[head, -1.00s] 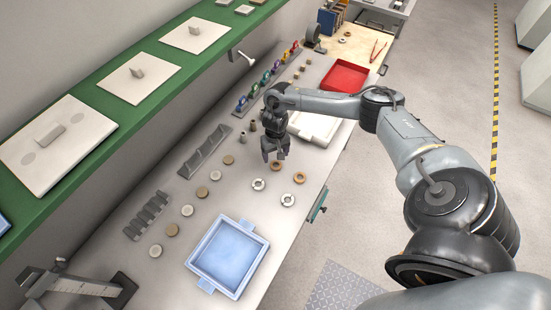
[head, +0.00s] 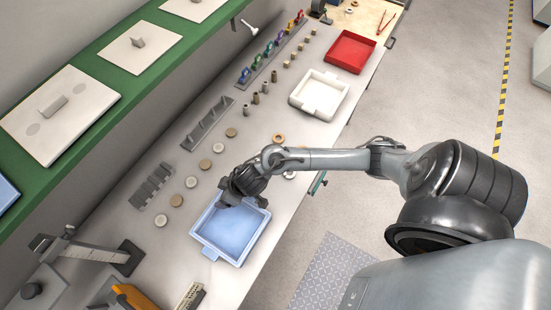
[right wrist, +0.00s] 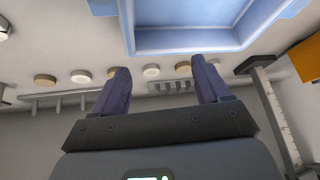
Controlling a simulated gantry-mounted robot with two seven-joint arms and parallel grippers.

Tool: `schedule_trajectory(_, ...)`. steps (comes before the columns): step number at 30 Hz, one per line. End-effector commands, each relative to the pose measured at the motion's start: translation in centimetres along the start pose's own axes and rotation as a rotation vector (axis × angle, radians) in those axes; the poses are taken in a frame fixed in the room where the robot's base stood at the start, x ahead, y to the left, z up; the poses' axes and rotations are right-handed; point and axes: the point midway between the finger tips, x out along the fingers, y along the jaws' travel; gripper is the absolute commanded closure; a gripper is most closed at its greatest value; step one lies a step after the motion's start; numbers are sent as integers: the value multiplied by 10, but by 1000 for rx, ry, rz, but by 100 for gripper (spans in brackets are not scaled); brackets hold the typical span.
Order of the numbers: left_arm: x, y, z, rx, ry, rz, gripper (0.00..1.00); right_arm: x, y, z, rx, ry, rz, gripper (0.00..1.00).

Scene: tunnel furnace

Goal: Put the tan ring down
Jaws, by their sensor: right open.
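My right gripper (head: 230,197) is over the upper edge of the blue tray (head: 207,255) in the head view. In the right wrist view its two fingers (right wrist: 160,75) are apart with nothing between them. A tan ring (head: 278,138) lies on the bench just above my right forearm, partly hidden. My right arm hides the bench beside it, so I cannot tell whether another tan ring lies there. A pale ring (head: 289,175) shows partly below the forearm. The blue tray (right wrist: 190,41) also fills the top of the right wrist view. My left gripper is not in view.
Tan and white discs (head: 205,164) form a row left of the tray, beside grey slotted racks (head: 151,187). A white tray (head: 318,112) and a red tray (head: 352,69) stand farther back. A caliper-like gauge (head: 97,254) stands at lower left. The blue tray's visible floor is bare.

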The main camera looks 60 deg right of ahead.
Motion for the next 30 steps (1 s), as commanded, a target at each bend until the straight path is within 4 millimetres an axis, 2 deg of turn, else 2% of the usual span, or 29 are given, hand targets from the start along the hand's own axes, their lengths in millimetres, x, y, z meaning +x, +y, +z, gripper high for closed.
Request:
schedule_trajectory(1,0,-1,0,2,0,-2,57,-13,-24,4,-9,29,1,24)
schedule_trajectory(4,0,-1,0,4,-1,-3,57,-44,-38,12,-21,38,55,24)
schedule_trajectory(9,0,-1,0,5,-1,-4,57,-96,-28,50,7,-67,124,24)
schedule_trajectory(15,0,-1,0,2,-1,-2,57,-136,-17,92,39,-197,131,24)
schedule_trajectory(20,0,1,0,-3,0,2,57,-147,-14,106,45,-239,124,24)
schedule_trajectory(30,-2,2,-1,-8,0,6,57,-149,-14,106,42,-241,124,24)
